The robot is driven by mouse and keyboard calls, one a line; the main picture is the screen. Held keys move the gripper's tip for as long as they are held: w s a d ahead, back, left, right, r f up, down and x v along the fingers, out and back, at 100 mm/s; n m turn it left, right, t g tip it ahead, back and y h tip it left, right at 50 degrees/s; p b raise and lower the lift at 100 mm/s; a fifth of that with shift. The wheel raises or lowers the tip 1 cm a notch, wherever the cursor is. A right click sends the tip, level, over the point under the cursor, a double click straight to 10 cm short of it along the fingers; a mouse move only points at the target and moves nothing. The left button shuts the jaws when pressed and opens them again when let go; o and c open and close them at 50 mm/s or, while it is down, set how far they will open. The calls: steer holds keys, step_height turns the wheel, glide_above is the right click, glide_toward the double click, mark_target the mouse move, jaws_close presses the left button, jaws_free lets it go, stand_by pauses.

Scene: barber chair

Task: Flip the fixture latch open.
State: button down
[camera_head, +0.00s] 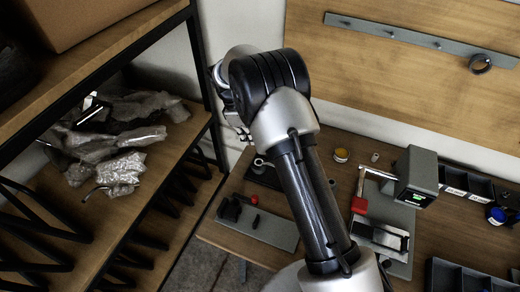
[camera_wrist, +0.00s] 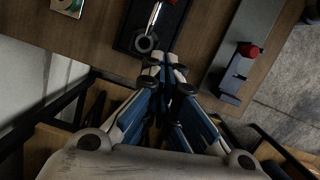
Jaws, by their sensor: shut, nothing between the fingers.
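My gripper (camera_wrist: 166,72) is shut and empty in the wrist view. Its fingertips appear just below a black base plate (camera_wrist: 128,40) that carries a grey ring-shaped part (camera_wrist: 145,43), a thin silver rod (camera_wrist: 154,16) and a red tip at the top edge. The black base also shows in the head view (camera_head: 262,175), partly behind my arm. Another red handle (camera_head: 359,205) sits by a thin bar on a grey plate to the right. I cannot tell for certain which part is the latch. In the head view my gripper is mostly hidden behind my arm.
A grey plate (camera_head: 270,235) with black blocks lies at the bench's near left; the wrist view shows a red knob (camera_wrist: 248,50) on a grey plate. A box-shaped device (camera_head: 415,172) and dark bins (camera_head: 465,183) stand right. A shelf (camera_head: 150,200) with wrapped bags is left.

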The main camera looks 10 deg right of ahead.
steer(key=shift+s+d, duration=0.1)
steer(key=shift+s, duration=0.1)
steer(key=s+d+f+b, duration=0.2)
steer(key=d+f, duration=0.3)
steer(key=f, duration=0.4)
steer(key=shift+s+d+f, duration=0.25)
steer(key=shift+d+f, duration=0.05)
steer(key=shift+d, duration=0.1)
steer(key=shift+s, duration=0.1)
steer(key=shift+s+d+n, duration=0.1)
steer(key=shift+s+n, duration=0.1)
steer(key=shift+n, duration=0.2)
